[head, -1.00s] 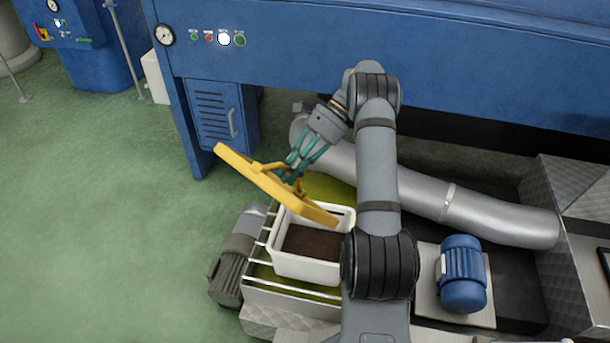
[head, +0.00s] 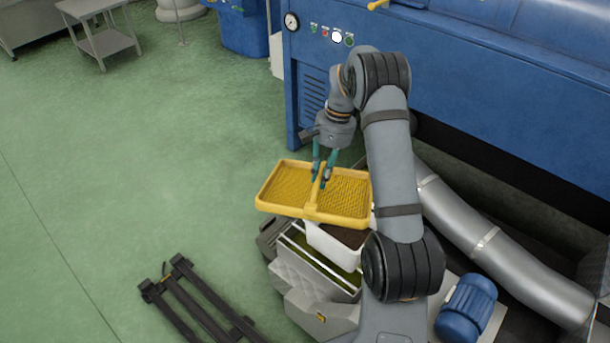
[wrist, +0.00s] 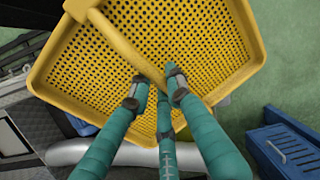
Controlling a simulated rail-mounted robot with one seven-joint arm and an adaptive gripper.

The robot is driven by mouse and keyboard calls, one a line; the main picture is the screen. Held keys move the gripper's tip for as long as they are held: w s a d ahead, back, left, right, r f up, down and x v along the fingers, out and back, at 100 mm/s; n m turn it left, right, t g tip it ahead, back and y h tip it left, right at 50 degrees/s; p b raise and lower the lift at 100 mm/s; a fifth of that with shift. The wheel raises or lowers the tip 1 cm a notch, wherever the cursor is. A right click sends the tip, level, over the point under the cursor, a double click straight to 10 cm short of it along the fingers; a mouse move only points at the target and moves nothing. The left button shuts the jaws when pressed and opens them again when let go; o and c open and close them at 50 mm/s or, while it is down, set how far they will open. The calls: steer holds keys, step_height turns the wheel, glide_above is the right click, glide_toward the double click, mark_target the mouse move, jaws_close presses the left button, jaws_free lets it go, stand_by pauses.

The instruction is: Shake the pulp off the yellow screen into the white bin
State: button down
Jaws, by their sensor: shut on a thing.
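The yellow screen (head: 285,186) is a shallow rectangular tray with a perforated floor and a bar across its middle. It is held up roughly level, partly above the white bin (head: 328,241) and reaching out past it to the left. My gripper (head: 322,180) has teal fingers and is shut on the screen's middle bar. In the wrist view the fingers (wrist: 158,92) close around the bar, and the mesh of the screen (wrist: 90,62) shows open holes with no clear clumps of pulp. Dark pulp (head: 345,235) lies in the bin, whose far part is hidden by the screen.
The bin stands on a metal trough with rails (head: 305,262). A silver pipe (head: 470,238) and a blue motor (head: 466,306) lie to the right. The blue machine (head: 470,100) stands behind. A dark frame (head: 200,300) lies on the floor at lower left. Green floor at left is open.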

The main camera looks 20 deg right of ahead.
steer(key=shift+n+t+h, duration=0.6)
steer(key=shift+t, duration=0.3)
steer(key=w+d, duration=0.1)
steer(key=w, duration=0.1)
steer(key=w+d+f, duration=0.1)
steer(key=w+d, duration=0.3)
steer(key=w, duration=0.1)
steer(key=shift+d+f, duration=0.15)
steer(key=shift+f, duration=0.15)
steer(key=shift+w+d, duration=0.15)
steer(key=shift+s+r+t, duration=0.2)
steer(key=shift+t, duration=0.1)
steer(key=shift+w+h, duration=0.1)
steer(key=shift+h, duration=0.2)
